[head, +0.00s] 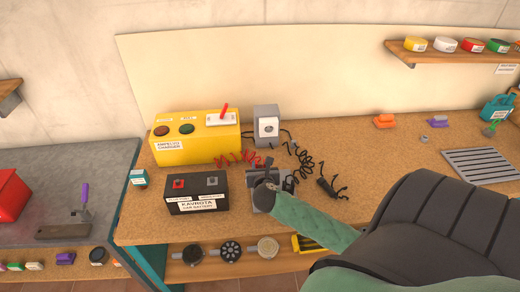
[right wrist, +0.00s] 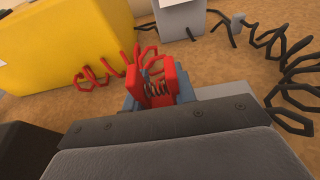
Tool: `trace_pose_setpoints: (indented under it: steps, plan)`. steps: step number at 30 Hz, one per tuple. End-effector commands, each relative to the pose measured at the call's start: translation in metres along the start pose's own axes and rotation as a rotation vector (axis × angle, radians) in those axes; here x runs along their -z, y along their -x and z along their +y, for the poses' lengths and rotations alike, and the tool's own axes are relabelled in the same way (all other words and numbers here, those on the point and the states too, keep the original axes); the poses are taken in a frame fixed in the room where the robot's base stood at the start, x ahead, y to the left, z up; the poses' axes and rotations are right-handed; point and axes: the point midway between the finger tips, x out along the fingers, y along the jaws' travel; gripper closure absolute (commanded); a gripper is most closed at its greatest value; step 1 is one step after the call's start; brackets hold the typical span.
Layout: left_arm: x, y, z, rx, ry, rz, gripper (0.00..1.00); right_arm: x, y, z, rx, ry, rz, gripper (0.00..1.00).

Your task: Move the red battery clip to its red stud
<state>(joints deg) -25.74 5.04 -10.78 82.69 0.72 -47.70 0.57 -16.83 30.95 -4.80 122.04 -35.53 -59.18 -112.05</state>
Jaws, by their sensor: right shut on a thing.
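The red battery clip (right wrist: 170,78) is between the blue-grey fingers of my right gripper (right wrist: 158,92), which is shut on it; a coil spring shows between its two red arms. In the head view my right gripper (head: 265,174) is just right of the black battery (head: 198,205), apart from its studs, and mostly hides the clip. The battery's red stud (head: 178,183) is at the left of its top, and a dark stud (head: 211,181) is at the right. A coiled red cable (right wrist: 98,77) runs from the yellow charger (head: 185,150) towards the clip. My left gripper is not in view.
A grey box (head: 266,128) stands behind my right gripper. A coiled black cable (head: 305,160) and a black clip (head: 326,187) lie to its right. A grey slotted plate (head: 480,163) is farther right.

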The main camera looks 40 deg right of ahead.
Motion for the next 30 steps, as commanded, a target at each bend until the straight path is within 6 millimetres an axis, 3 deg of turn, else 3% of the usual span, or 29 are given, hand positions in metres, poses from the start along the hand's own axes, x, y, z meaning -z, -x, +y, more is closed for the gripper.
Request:
trace_pose_setpoints:
  steps: [8,9,13,23,30]
  plan:
    - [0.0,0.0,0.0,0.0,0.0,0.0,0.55,0.006,-0.002,0.0,0.0,0.0,0.0,0.98]
    - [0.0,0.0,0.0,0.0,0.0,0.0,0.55,0.007,-0.002,0.0,0.0,0.0,0.0,0.71]
    - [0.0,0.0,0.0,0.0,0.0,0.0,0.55,0.007,-0.002,0.0,0.0,0.0,0.0,0.48]
    - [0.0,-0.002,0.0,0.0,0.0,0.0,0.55,0.008,0.0,0.0,0.0,0.0,0.0,0.48]
    - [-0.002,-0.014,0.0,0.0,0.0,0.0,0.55,0.01,0.029,0.0,-0.001,-0.001,0.001,0.48]
